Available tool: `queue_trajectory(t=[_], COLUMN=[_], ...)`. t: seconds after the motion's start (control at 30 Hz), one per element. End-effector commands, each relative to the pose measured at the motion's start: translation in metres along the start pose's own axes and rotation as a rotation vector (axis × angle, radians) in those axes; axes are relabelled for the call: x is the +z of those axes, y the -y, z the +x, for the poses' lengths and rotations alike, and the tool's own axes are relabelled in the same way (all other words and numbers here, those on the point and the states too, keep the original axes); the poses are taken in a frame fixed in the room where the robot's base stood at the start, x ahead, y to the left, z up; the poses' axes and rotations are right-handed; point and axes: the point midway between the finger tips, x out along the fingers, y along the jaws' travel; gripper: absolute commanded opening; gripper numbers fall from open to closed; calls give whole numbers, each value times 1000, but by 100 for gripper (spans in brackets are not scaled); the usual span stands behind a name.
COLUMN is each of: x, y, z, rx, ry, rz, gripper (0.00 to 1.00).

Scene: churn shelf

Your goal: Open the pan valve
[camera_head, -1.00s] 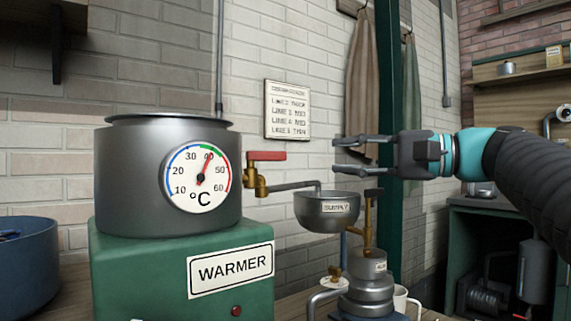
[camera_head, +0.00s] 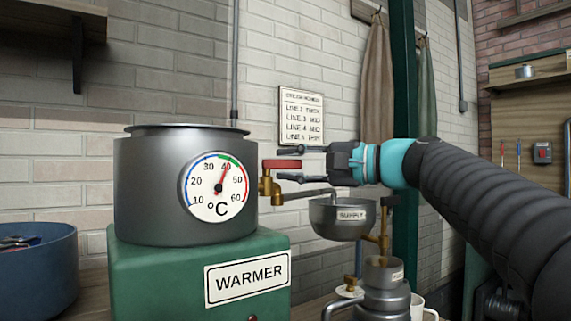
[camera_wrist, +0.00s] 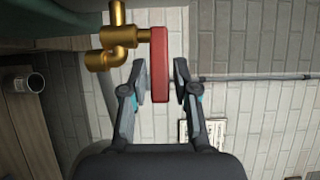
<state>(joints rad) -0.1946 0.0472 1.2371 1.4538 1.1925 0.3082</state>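The pan valve is a brass tap (camera_head: 266,187) with a red lever (camera_head: 283,164), on the right side of the grey warmer pan (camera_head: 150,190). The lever points to the right. In the wrist view the red lever (camera_wrist: 160,62) extends from the brass fitting (camera_wrist: 118,38) down between my fingers. My gripper (camera_head: 288,164) is open, with one finger above and one below the lever in the head view. In the wrist view my gripper (camera_wrist: 160,82) shows a small gap on each side of the lever.
A supply bowl (camera_head: 338,220) sits under the outlet pipe, close below my gripper. The pan stands on a green WARMER base (camera_head: 150,275), and its dial reads about 40. A blue tub (camera_head: 40,275) is at far left. A sign (camera_head: 301,116) hangs behind.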

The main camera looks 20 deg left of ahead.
Motion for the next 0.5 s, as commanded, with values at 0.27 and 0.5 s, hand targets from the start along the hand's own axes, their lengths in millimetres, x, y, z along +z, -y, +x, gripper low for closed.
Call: queue_trajectory(t=[0.27, 0.5], x=[0, 0], y=[0, 0], z=[4, 4], rx=[0, 0], ry=[0, 1], rz=[0, 1], gripper=[29, 0])
